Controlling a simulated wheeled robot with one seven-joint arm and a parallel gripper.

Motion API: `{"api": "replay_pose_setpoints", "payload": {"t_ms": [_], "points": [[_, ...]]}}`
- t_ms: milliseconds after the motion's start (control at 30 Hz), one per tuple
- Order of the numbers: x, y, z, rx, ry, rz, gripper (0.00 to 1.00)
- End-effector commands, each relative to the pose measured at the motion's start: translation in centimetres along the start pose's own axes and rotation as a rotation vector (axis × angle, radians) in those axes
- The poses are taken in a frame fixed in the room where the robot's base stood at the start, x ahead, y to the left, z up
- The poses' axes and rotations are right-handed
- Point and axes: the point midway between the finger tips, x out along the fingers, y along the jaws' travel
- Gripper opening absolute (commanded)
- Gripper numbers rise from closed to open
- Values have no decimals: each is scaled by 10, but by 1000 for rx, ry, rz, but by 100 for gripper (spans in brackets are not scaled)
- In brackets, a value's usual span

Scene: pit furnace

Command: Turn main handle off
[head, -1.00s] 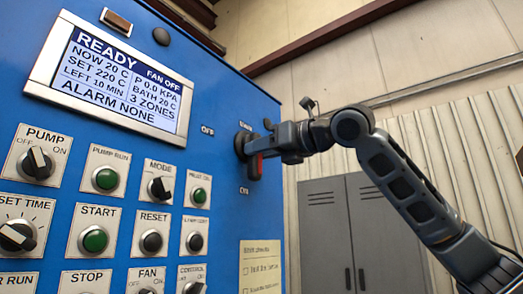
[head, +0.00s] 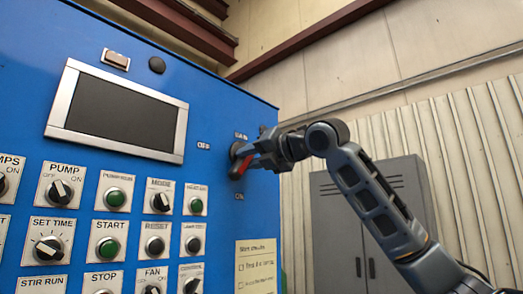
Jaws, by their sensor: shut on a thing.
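The main handle (head: 240,166) is a red lever on a dark round mount at the right side of the blue control panel (head: 215,110). It is tilted, its lower end pointing down and left. Small labels stand around it, one at its upper left and one below. My gripper (head: 256,158) reaches in from the right and is shut on the red handle. The gripper hides part of the handle and its mount. The display screen (head: 122,110) on the panel is dark and blank.
Several knobs and buttons sit left of the handle, including the pump knob (head: 61,192) and the green start button (head: 109,248). A paper checklist (head: 256,266) is below the handle. A grey cabinet (head: 372,260) stands behind my arm at the right.

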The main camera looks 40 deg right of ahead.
Motion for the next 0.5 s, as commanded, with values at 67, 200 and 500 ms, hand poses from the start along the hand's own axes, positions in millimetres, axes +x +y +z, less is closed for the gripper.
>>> {"api": "replay_pose_setpoints", "payload": {"t_ms": [67,200,500], "points": [[2,3,1,76,2,2,0],[2,5,1,208,1,2,0],[2,10,3,493,0,2,0]]}}
